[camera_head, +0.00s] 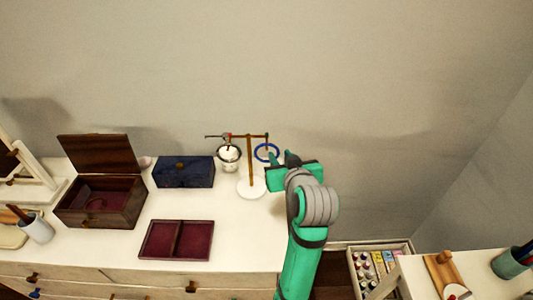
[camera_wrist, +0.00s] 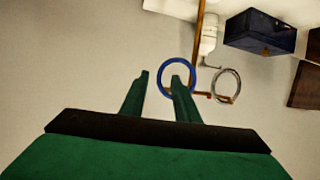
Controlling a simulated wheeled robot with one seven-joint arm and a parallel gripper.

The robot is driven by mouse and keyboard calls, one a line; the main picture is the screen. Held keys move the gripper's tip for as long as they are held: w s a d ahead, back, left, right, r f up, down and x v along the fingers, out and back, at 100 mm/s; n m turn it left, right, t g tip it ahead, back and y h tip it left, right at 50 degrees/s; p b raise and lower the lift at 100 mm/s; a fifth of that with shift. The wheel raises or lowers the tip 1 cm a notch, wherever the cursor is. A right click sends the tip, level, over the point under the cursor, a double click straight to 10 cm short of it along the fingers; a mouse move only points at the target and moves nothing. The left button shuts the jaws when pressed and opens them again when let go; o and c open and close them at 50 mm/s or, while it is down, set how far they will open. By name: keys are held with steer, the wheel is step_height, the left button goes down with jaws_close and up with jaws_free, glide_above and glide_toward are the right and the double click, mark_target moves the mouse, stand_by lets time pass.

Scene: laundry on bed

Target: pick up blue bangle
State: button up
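The blue bangle (camera_head: 256,152) hangs from the right end of the crossbar of a small brown stand (camera_head: 250,172) with a white base. It also shows in the wrist view (camera_wrist: 177,59). My gripper (camera_head: 281,158) is close at the bangle's right side in the head view. In the wrist view, my gripper (camera_wrist: 161,75) has its fingers apart with nothing clamped. One fingertip overlaps the ring's opening, and the other is outside the ring. I cannot tell whether the fingertip is through the ring or only in front of it.
A silvery ring (camera_wrist: 239,86) hangs at the crossbar's other end, near a white cup-like object (camera_head: 229,165). A dark blue box (camera_head: 184,172), an open wooden box (camera_head: 100,205) and a red-lined tray (camera_head: 177,240) stand left on the white dresser. The wall is behind.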

mark_target(278, 153)
steer(key=x, duration=0.4)
steer(key=shift+a, duration=0.1)
steer(key=shift+c, duration=0.5)
jaws_close()
steer(key=shift+r, duration=0.2)
